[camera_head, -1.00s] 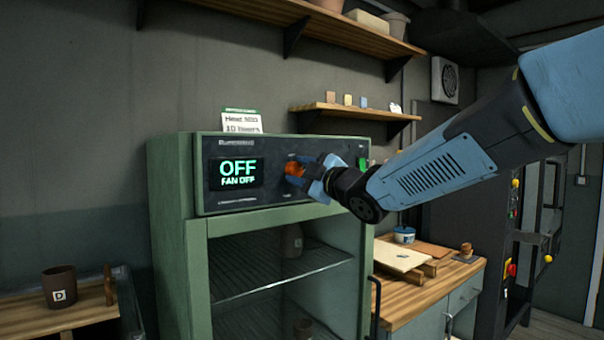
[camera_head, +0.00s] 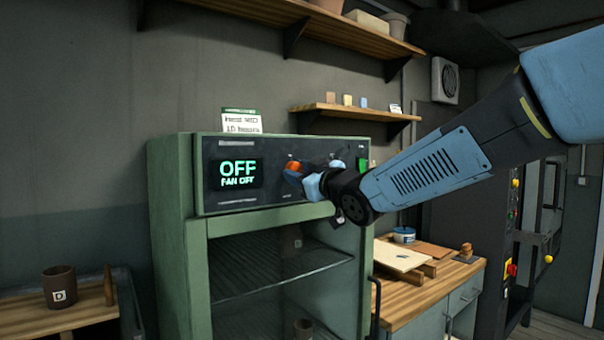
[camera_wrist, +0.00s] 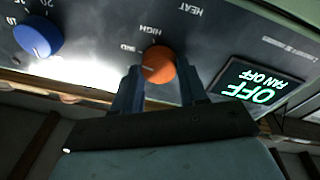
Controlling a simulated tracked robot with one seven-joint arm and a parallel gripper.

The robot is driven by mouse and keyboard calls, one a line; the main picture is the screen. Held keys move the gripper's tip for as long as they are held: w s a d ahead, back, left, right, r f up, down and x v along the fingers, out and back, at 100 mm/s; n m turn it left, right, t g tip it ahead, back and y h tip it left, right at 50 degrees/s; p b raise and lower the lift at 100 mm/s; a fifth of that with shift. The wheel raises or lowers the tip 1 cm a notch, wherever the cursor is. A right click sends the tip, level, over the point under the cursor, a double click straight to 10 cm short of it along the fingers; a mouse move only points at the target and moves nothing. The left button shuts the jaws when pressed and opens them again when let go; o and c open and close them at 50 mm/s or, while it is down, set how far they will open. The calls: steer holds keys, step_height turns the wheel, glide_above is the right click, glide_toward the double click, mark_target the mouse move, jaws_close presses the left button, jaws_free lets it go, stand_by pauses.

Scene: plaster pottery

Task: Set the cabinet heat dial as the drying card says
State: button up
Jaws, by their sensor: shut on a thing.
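The orange heat dial (camera_head: 293,166) is on the green drying cabinet's front panel. In the wrist view the dial (camera_wrist: 158,62) sits between my two blue fingers, with HEAT, HIGH and MID lettering beside it. My gripper (camera_head: 298,176) is shut on the dial; it also shows in the wrist view (camera_wrist: 160,74). The dial's pointer is too unclear to read. The panel display (camera_head: 237,173) reads OFF and FAN OFF. The drying card (camera_head: 241,121) stands on top of the cabinet; its blurred text looks like "Heat MID" above a line about hours.
A blue dial (camera_wrist: 38,36) with numbers is beside the heat dial. A green switch (camera_head: 363,164) is at the panel's right end. The cabinet (camera_head: 172,230) has wire shelves with pots. A wooden bench (camera_head: 440,276) stands to the right, a small shelf (camera_head: 350,111) above.

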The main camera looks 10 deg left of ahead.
steer(key=shift+f, duration=0.3)
steer(key=o, duration=0.8)
steer(key=shift+a, duration=0.1)
steer(key=shift+o, duration=1.3)
steer(key=shift+r, duration=0.2)
steer(key=v, duration=1.4)
steer(key=shift+w, duration=0.1)
